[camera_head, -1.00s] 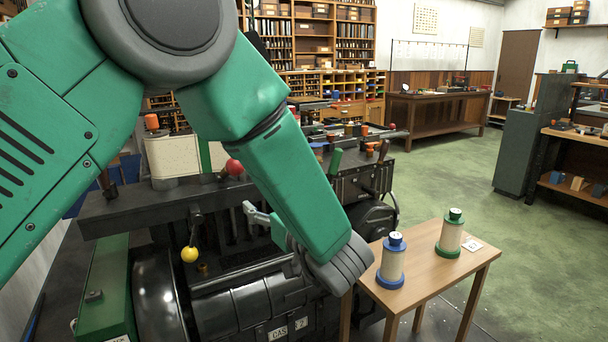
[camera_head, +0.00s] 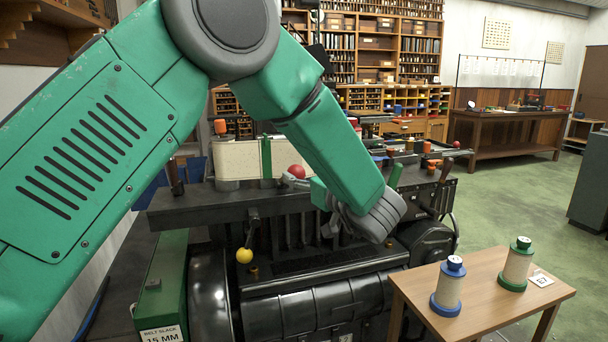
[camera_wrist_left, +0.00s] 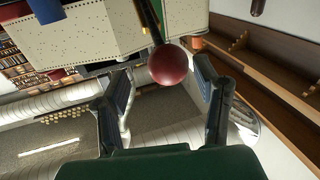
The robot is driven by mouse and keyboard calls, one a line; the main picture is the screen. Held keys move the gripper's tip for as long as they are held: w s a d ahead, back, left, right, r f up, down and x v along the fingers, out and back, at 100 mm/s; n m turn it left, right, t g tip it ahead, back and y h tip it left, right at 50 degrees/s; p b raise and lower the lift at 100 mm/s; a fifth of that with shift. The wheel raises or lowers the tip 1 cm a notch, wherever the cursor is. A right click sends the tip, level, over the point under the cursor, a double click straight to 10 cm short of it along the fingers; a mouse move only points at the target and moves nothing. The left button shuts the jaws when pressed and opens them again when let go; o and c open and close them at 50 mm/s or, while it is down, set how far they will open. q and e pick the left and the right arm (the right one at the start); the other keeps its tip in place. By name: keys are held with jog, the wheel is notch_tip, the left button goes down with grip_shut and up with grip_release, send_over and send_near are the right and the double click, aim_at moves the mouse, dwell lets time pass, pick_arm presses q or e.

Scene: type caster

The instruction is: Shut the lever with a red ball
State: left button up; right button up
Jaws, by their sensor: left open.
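The red ball (camera_head: 297,172) on its lever shows at the upper middle of the black machine (camera_head: 300,265), partly beside my left gripper. In the left wrist view the red ball (camera_wrist_left: 167,65) is just beyond and between the open fingers, with a dark rod rising from it. My left gripper (camera_wrist_left: 160,88) is open and empty. In the head view my left gripper (camera_head: 305,184) is at the ball, and my green forearm hides part of the machine. I cannot tell whether a finger touches the ball. My right gripper is not in view.
A yellow ball lever (camera_head: 244,256) hangs at the machine's front. A cream perforated paper roll (camera_head: 237,161) stands behind the red ball. A small wooden table (camera_head: 490,292) at the right holds a blue spool (camera_head: 449,286) and a green spool (camera_head: 517,264).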

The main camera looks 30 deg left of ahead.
pick_arm(q)
jog(key=a, duration=0.3)
jog(key=shift+w+a+f, duration=0.2)
jog(key=shift+a+f, duration=0.15)
jog(key=shift+a, duration=0.2)
jog(key=shift+d, duration=0.45)
jog(key=c, duration=0.7)
jog(key=shift+d+r, duration=0.1)
jog(key=shift+d, duration=0.25)
grip_shut()
jog(key=shift+d, duration=0.1)
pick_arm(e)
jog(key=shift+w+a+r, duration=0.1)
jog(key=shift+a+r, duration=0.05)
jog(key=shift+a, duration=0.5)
pick_arm(q)
jog(key=shift+a, duration=0.2)
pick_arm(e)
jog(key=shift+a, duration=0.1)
